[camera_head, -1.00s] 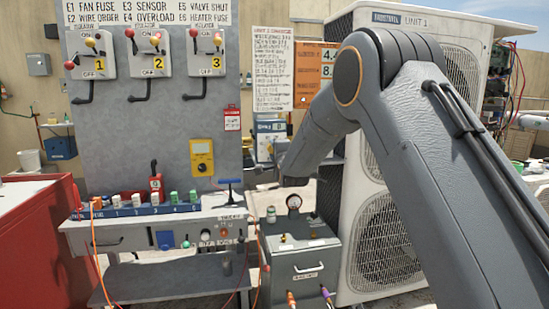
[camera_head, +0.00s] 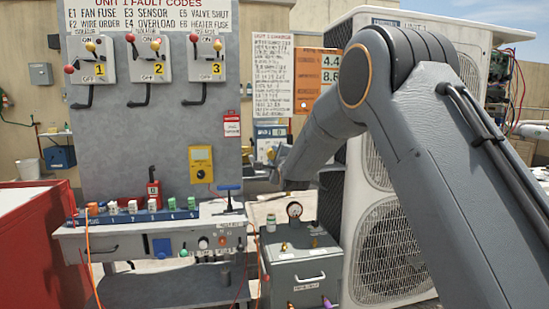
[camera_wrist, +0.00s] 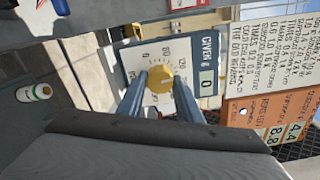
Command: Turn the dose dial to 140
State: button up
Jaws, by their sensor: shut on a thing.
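The dose dial is a round yellow knob (camera_wrist: 160,79) on a pale face with printed numbers, in the wrist view. Beside it a blue strip reads "GIVEN g" with a display (camera_wrist: 207,79) showing 0. My gripper (camera_wrist: 160,76) has one blue-grey finger on each side of the knob and is shut on it. The knob's exact pointer setting is too small to read. In the head view the dial unit (camera_head: 270,131) stands beyond my gripper (camera_head: 272,165), and my wrist partly hides it.
A grey panel with several levers (camera_head: 150,130) stands left, above a workbench (camera_head: 150,240). A grey cabinet (camera_head: 300,275) with a gauge (camera_head: 294,210) stands below my arm. A white condenser unit (camera_head: 385,250) is close on the right. A red cabinet (camera_head: 35,240) is at far left.

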jog(key=o, duration=1)
jog(key=shift+o, duration=0.2)
jog(key=shift+s, duration=0.15)
jog(key=v, duration=0.7)
jog(key=shift+s, duration=0.25)
jog(key=shift+d, duration=0.15)
